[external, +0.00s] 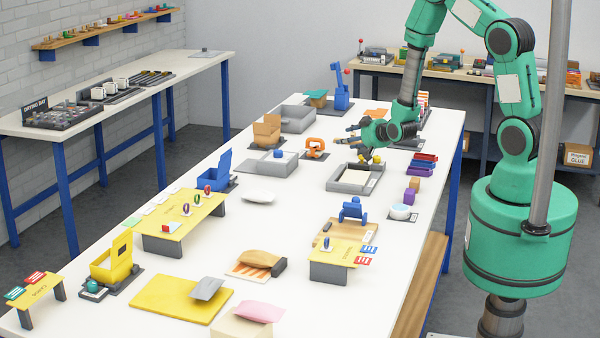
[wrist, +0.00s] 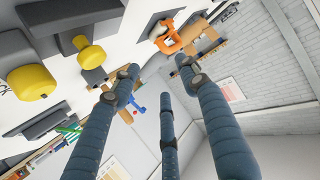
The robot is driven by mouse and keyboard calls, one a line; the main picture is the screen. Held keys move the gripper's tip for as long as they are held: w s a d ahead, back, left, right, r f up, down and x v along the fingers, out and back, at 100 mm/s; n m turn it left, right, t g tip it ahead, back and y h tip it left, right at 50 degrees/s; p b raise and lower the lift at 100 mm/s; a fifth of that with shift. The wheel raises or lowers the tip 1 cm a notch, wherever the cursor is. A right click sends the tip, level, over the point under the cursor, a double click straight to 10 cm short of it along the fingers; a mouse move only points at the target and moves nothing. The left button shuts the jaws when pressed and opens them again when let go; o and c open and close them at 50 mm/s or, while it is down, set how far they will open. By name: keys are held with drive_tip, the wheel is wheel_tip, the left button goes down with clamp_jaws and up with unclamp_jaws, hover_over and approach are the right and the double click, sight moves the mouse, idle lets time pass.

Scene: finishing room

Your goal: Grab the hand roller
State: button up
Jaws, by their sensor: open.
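My gripper (external: 358,137) has three blue-grey fingers spread apart, empty, above the far half of the white table. The fingers also show in the wrist view (wrist: 157,75), with nothing between them. No hand roller can be made out for sure. Small yellow knobs (external: 377,157) show by a grey tray (external: 338,185), just below my gripper; yellow knobs with dark grey blocks (wrist: 92,56) show at the left of the wrist view. An orange looped tool (external: 315,147) stands on a dark pad left of my gripper and also shows in the wrist view (wrist: 167,38).
A blue tool (external: 352,209) stands on a wooden board nearer the front. Grey bins (external: 298,118), a cardboard-coloured box (external: 267,131) and coloured blocks (external: 422,163) surround my gripper. Bare table (external: 290,225) lies in the middle.

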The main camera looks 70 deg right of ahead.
drive_tip(key=shift+w+d+f, duration=0.1)
idle(0.3)
drive_tip(key=shift+x, duration=4.15)
drive_tip(key=shift+w, duration=0.15)
drive_tip(key=shift+x, duration=2.5)
drive_tip(key=shift+c, duration=0.2)
clamp_jaws()
